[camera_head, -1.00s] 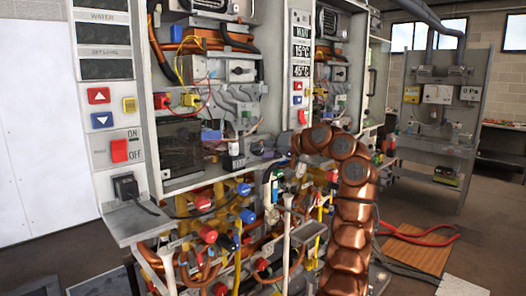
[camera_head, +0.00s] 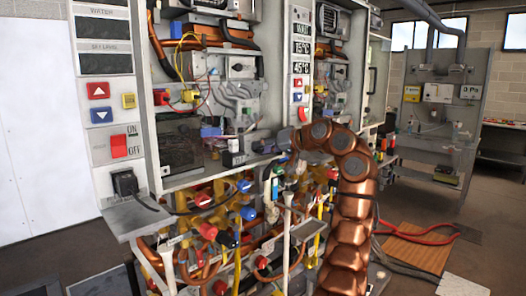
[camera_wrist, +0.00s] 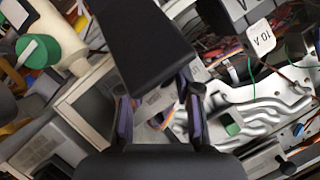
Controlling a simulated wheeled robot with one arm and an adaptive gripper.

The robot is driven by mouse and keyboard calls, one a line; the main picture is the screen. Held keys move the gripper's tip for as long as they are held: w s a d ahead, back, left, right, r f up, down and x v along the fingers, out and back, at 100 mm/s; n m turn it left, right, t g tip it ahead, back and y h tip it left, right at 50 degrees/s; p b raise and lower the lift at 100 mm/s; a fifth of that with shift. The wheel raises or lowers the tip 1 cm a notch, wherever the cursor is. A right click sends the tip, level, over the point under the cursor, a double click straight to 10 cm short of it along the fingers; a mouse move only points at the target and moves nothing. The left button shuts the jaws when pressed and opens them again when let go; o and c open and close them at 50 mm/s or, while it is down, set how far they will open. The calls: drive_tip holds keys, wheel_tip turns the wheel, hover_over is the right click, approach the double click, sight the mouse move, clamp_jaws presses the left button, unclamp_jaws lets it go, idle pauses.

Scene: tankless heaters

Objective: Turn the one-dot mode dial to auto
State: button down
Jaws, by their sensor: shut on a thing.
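My gripper (camera_wrist: 158,115) shows in the wrist view with a finger on each side of a long dark block (camera_wrist: 145,45). The fingers are shut on this block; I cannot tell for sure that it is the dial's handle. In the head view my copper-coloured arm bends left into the heater, and the gripper is small and partly hidden among dark parts. A grey box with a black knob (camera_head: 237,70) is in the left heater, above the gripper. A similar knob (camera_head: 338,74) is in the heater to its right. No single dot mark is readable.
Loose wires, pipes and a grey bracket (camera_wrist: 265,110) crowd the gripper. A side panel with displays (camera_head: 302,48) stands between the heaters. Coloured valves (camera_head: 208,231) and pipes hang below.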

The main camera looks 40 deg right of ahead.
drive_tip(key=shift+a+f+n+b, duration=0.2)
drive_tip(key=shift+n+b, duration=0.2)
drive_tip(key=shift+b, duration=1.5)
drive_tip(key=shift+r+n+h+b, duration=0.15)
drive_tip(key=shift+n+h+b, duration=0.3)
drive_tip(key=shift+b, duration=0.75)
drive_tip(key=shift+n+h+b, duration=0.25)
drive_tip(key=shift+b, duration=0.1)
drive_tip(key=shift+n+h+b, duration=0.3)
drive_tip(key=shift+n, duration=0.2)
drive_tip(key=shift+a+r+n+h+b, duration=0.1)
drive_tip(key=shift+n+h+b, duration=0.55)
drive_tip(key=shift+n+h, duration=0.5)
drive_tip(key=shift+n, duration=0.25)
drive_tip(key=c, duration=0.8)
unclamp_jaws()
